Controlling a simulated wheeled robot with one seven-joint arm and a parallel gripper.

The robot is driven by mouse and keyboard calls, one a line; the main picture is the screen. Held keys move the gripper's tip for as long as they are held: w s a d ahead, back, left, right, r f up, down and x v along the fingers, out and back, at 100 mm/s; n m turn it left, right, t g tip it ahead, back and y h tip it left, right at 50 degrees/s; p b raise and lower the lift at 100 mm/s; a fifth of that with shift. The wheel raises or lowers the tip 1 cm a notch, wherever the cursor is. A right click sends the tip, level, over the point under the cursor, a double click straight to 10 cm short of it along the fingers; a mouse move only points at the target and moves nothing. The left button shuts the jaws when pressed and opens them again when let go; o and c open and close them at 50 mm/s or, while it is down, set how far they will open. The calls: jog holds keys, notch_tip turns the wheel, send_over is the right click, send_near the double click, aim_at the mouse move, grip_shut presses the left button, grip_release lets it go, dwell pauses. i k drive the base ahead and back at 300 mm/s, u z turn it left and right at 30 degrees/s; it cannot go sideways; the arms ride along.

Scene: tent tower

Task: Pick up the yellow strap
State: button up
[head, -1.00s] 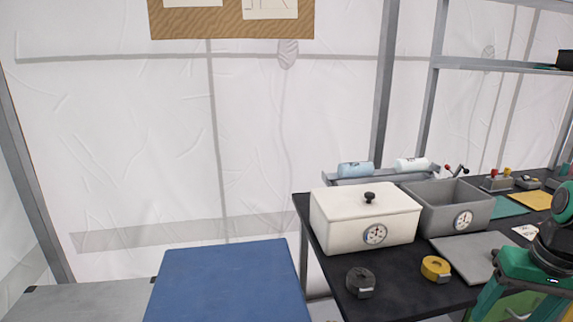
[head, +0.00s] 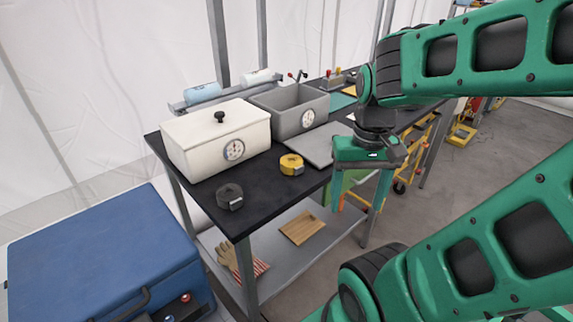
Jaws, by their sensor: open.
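The yellow strap (head: 291,164) is a small rolled coil on the black tabletop (head: 262,180), near its front edge. It lies in front of the grey open bin and left of a flat grey lid. My gripper (head: 362,190) is green and hangs to the right of the strap, pointing down, apart from it. Its jaws are open and nothing shows between them. My arm covers the right part of the view.
A dark grey coil (head: 229,196) lies left of the strap. Behind stand a white lidded box (head: 200,150) and a grey bin (head: 285,105), both with dials. A grey lid (head: 315,146) lies flat on the right. A blue case (head: 90,250) stands left; the lower shelf (head: 320,222) holds gloves and a board.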

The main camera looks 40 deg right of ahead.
aim_at(290, 164)
jog(key=u, duration=0.7)
jog(key=k, duration=0.45)
